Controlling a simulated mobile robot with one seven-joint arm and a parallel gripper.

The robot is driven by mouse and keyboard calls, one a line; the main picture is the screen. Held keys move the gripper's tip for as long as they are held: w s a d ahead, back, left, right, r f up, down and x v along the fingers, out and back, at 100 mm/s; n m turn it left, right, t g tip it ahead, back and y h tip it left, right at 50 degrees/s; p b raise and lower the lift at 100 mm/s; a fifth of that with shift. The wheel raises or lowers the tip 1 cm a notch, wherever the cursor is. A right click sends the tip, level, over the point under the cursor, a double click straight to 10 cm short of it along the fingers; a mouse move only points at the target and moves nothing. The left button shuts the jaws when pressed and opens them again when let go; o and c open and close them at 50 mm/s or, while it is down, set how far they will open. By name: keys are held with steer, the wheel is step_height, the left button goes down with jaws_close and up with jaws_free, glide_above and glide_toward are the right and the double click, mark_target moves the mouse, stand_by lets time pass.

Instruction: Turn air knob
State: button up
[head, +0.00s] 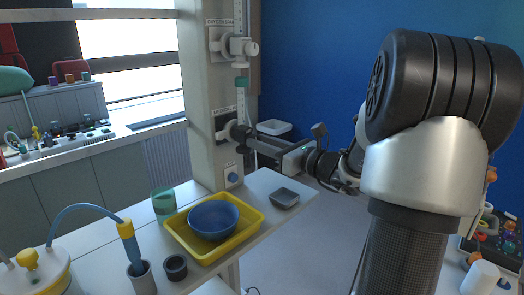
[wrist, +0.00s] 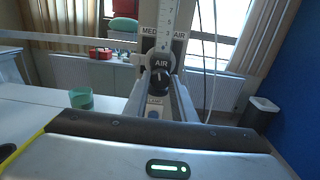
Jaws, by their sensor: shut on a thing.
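The air knob (wrist: 161,79) is a dark round knob marked AIR on the front of the post, below a scale tube. In the head view the dark knob (head: 232,131) sits beside the lower label plate. My gripper (head: 246,136) reaches in from the right at its height. In the wrist view my gripper's fingers (wrist: 161,100) stand on either side of the knob, shut on it. The knob's lower part and the contact faces are partly hidden by the fingers.
Above, a white knob (head: 251,48) sticks out from the same post (head: 202,120). Below are a yellow tray (head: 179,228) with a blue bowl (head: 213,219), a green cup (head: 163,205) and a grey dish (head: 285,198). Right of the post is open floor.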

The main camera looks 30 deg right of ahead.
steer(key=shift+f+n+b, duration=0.1)
steer(key=shift+n+b, duration=2.4)
steer(key=shift+b, duration=0.6)
steer(key=o, duration=1.1)
steer(key=v, duration=1.7)
steer(key=shift+s, duration=0.3)
